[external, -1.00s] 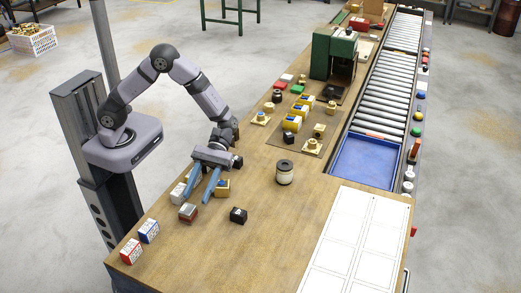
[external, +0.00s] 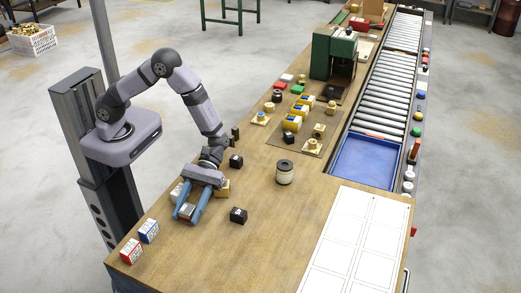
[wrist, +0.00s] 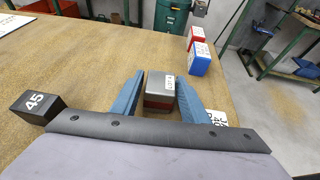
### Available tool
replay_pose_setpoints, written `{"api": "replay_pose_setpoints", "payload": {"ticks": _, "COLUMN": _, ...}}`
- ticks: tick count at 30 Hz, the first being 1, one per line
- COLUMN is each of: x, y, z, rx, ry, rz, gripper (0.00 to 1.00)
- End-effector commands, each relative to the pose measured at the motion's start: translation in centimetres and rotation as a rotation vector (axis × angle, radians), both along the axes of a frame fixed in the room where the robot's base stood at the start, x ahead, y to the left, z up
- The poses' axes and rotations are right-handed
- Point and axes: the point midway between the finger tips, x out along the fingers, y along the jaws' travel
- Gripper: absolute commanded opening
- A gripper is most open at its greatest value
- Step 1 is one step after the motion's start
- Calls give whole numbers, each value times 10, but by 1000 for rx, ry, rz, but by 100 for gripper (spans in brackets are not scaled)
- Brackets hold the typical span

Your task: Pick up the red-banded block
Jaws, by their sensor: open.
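The red-banded block (wrist: 159,101) is grey with a dark red band and a white label on top. In the wrist view it stands between the two blue fingers of my gripper (wrist: 158,82). A narrow gap shows on its left side, while the right finger is close beside it; I cannot tell if that finger touches. In the external view my open gripper (external: 185,217) points down around the block (external: 186,211), which is partly hidden by the fingers. The block rests on the wooden table.
A white labelled block (external: 177,192) and a tan block (external: 222,188) stand close by my gripper. A black block (external: 238,215) marked 45 (wrist: 35,103) is to the right. Red (external: 131,251) and blue (external: 149,232) boxes stand near the table's front left. A spool (external: 284,172) stands farther right.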

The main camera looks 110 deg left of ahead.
Motion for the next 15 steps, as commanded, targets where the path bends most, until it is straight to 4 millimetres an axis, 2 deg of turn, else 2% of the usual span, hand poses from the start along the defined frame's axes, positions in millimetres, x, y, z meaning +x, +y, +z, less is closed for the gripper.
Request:
{"api": "replay_pose_setpoints", "payload": {"ticks": 6, "x": 0, "y": 0, "z": -1, "rx": 0, "ry": 0, "rz": 1, "gripper": 41}}
{"api": "replay_pose_setpoints", "payload": {"ticks": 11, "x": 0, "y": 0, "z": 0, "rx": 0, "ry": 0, "rz": 0, "gripper": 2}}
{"api": "replay_pose_setpoints", "payload": {"ticks": 15, "x": 1, "y": 0, "z": 1, "rx": -3, "ry": -1, "rz": 1, "gripper": 0}}
